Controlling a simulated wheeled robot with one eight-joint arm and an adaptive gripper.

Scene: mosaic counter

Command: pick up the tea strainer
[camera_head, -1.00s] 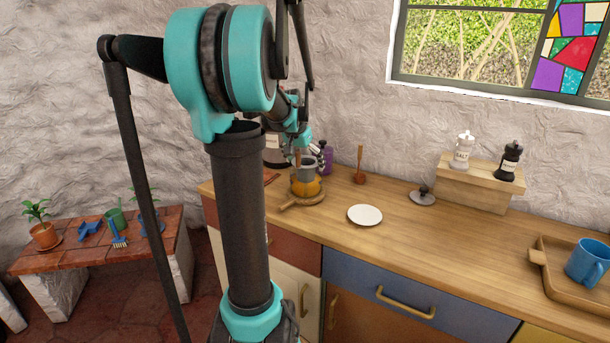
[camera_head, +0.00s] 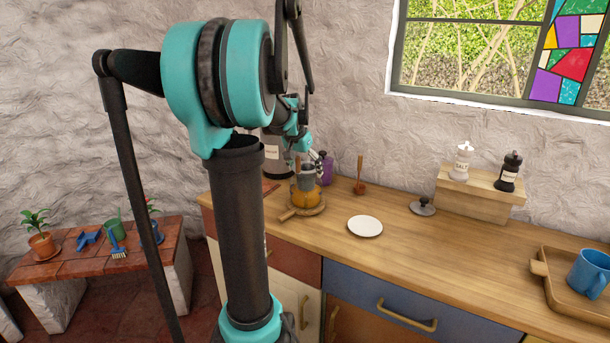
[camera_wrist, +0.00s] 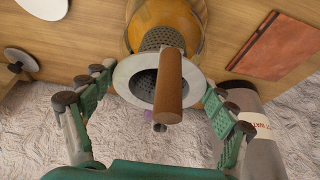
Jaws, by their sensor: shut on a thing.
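The tea strainer (camera_head: 307,181) is a grey perforated cup with a wide rim and an upright wooden handle. In the wrist view the strainer's rim (camera_wrist: 128,80) lies between the two fingers, and the handle points towards the camera. My gripper (camera_wrist: 160,80) is shut on the strainer, one finger at each side of the rim. In the head view my gripper (camera_head: 311,158) is above it, small and partly hidden by my arm. I cannot tell whether the two touch.
A labelled canister (camera_wrist: 252,120) and a purple bottle (camera_head: 327,168) stand close behind. A reddish-brown flat thing (camera_wrist: 277,46) lies beside the pot. A white plate (camera_head: 365,226) and a grey knobbed lid (camera_head: 423,206) lie to the right. The counter front there is clear.

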